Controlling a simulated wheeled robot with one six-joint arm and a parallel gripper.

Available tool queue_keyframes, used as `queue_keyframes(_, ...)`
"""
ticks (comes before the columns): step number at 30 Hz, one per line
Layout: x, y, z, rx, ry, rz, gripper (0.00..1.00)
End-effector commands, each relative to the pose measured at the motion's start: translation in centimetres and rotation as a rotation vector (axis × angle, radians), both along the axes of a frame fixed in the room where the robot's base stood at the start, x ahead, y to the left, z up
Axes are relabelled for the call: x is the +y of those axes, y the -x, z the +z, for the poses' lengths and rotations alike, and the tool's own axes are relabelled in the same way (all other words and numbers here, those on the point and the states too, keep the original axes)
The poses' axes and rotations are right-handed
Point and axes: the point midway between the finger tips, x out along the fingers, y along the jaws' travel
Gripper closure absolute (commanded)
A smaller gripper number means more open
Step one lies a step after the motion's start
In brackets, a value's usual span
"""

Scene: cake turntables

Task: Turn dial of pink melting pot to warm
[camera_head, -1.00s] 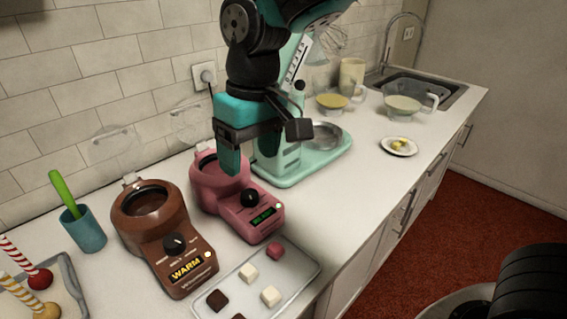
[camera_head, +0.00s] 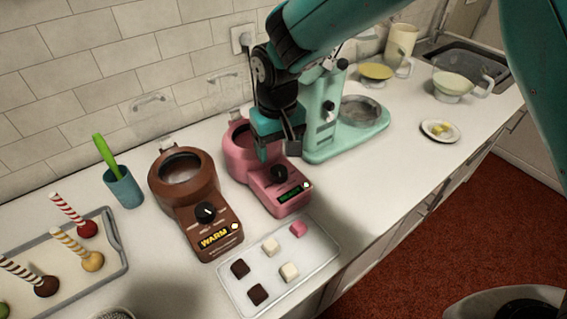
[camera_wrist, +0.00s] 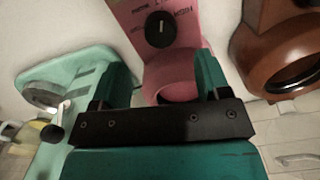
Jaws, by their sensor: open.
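The pink melting pot (camera_head: 262,186) stands on the counter between the brown pot and the mint scale-like machine. Its black dial (camera_head: 279,174) sits on the front panel, beside a small green-lit display (camera_head: 293,194) whose text I cannot read clearly. In the wrist view the dial (camera_wrist: 160,29) shows a light pointer line and lies ahead of the fingers, untouched. My gripper (camera_head: 270,146) is above the pink pot's bowl, behind the dial. In the wrist view my gripper (camera_wrist: 158,82) has its two teal fingers wide apart with nothing between them.
The brown melting pot (camera_head: 190,203) reads WARM and stands close on the left. A tray of sweets (camera_head: 322,265) lies in front. The mint machine (camera_head: 318,147) stands close on the right. A teal cup (camera_head: 125,189) and a cake-pop tray (camera_head: 118,262) are at left.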

Motion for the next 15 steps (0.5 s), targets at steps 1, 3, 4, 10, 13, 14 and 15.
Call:
queue_keyframes(1, -0.1, 0.1, -1.1, 0.005, 0.003, 0.001, 0.3)
queue_keyframes(3, 0.0, 0.1, -2.5, 0.004, 0.003, 0.001, 0.3)
queue_keyframes(4, 0.0, 0.1, -3.1, 0.005, 0.003, 0.001, 0.3)
queue_keyframes(10, 0.0, 0.0, -5.8, 0.002, 0.001, 0.001, 0.3)
queue_keyframes(13, 0.0, 0.1, -6.5, 0.002, 0.001, 0.0, 0.3)
queue_keyframes(14, 0.0, 0.0, -6.6, 0.001, 0.0, 0.0, 0.3)
queue_keyframes(15, 0.0, 0.0, -6.7, 0.0, 0.0, 0.0, 0.3)
